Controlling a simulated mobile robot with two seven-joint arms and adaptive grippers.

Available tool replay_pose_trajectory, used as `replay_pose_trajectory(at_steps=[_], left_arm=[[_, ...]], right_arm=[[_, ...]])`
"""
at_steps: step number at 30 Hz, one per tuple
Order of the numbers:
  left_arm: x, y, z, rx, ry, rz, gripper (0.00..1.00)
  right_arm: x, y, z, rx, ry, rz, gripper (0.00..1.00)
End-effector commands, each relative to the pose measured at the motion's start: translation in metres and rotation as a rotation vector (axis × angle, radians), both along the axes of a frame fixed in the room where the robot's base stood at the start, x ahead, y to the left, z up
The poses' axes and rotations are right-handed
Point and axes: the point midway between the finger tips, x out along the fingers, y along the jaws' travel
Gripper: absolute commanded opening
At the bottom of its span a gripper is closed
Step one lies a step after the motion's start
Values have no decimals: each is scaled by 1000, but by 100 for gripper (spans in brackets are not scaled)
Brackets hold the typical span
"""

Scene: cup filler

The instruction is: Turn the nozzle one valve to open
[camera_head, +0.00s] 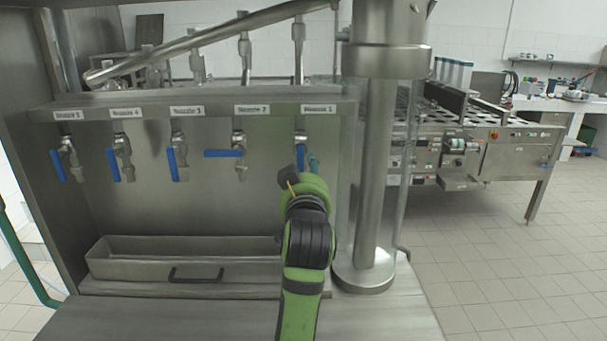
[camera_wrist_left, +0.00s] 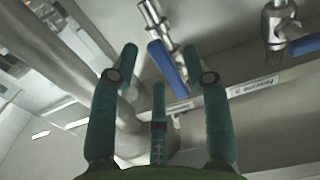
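The nozzle one valve (camera_head: 300,138) sits under its label at the right end of the panel. In the head view my left gripper (camera_head: 305,165) covers its handle. In the left wrist view, the blue handle (camera_wrist_left: 167,68) of this valve shows between the spread teal fingers of my left gripper (camera_wrist_left: 160,58), closer to the right finger. I cannot tell whether a finger touches it. My left gripper is open and holds nothing. My right gripper is not in view.
The nozzle two valve (camera_head: 239,145) is close by on the left, its blue handle sideways. The handles of nozzles three to five hang down. A metal drip tray (camera_head: 130,268) is below. A thick steel column (camera_head: 376,170) stands just right of my left gripper.

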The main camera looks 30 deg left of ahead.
Motion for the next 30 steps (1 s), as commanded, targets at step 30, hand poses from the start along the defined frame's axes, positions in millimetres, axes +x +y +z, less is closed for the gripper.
replay_pose_trajectory(at_steps=[30], left_arm=[[0,0,100,-1,1,0,48]], right_arm=[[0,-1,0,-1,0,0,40]])
